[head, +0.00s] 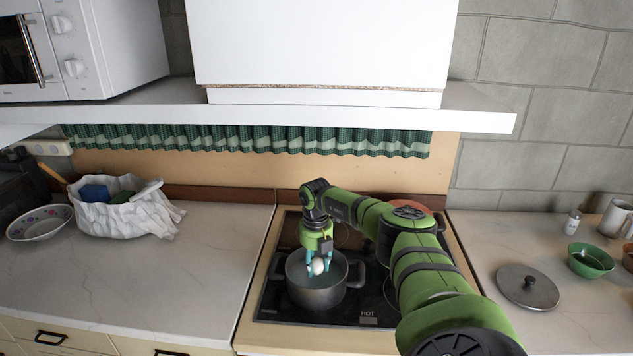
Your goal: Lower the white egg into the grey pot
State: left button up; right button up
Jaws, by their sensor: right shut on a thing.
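The white egg (318,267) is held between the fingertips of my right gripper (318,263), which points down over the grey pot. The gripper is shut on the egg. The grey pot (316,298) stands on the black stove top, with a handle on each side. The egg appears within the outline of the pot's mouth; I cannot tell whether it is above the rim or below it. My left gripper is not in view.
A pot lid (528,287) lies on the right counter near a green bowl (591,261). A white bag (127,211) and a patterned bowl (40,221) are on the left counter. A white shelf (300,118) overhangs the stove. The left counter's front is clear.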

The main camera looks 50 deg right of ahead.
aim_at(316, 286)
jog(key=shift+f+b, duration=2.1)
jog(key=shift+f, duration=0.85)
dwell(1.3)
jog(key=o, duration=0.9)
notch_tip(316, 286, up, 12)
dwell(0.3)
